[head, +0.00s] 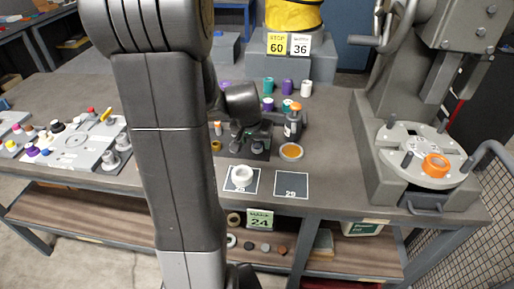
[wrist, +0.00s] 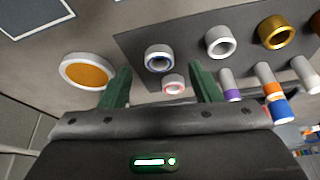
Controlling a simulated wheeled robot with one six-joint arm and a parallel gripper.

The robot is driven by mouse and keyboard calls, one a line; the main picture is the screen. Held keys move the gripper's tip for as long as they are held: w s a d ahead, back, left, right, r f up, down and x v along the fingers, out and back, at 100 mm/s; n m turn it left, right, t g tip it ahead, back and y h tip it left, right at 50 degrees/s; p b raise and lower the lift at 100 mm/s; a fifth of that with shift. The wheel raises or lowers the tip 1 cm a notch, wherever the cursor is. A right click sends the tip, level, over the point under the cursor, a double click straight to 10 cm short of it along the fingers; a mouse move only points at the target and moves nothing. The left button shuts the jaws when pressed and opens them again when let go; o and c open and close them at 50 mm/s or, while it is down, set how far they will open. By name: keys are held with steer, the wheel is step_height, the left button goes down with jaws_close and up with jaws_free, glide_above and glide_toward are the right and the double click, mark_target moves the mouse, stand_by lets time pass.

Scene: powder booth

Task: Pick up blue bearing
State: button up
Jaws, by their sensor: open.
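The blue bearing (wrist: 158,58), a small silver ring with a blue band inside, lies on a dark mat (wrist: 135,42) in the wrist view. A similar ring with a red-pink band (wrist: 174,84) lies close beside it, nearer my palm. My gripper (wrist: 160,72) is open, with its two green fingers apart on either side of these rings. Neither finger visibly grips anything. In the head view my gripper (head: 250,138) is over the mat, and my arm hides part of that area, so I cannot make out the blue bearing there.
A plain silver ring (wrist: 220,42) and a gold ring (wrist: 276,32) share the mat. Several banded cylinders (wrist: 272,92) stand right of the fingers. An orange-filled round dish (wrist: 87,72) lies left. A white ring (head: 242,176) sits on a dark square; another square (head: 291,185) is empty.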

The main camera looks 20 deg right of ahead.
mark_target(257, 148)
steer(key=shift+x, duration=1.35)
steer(key=c, duration=1.1)
steer(key=shift+r, duration=0.1)
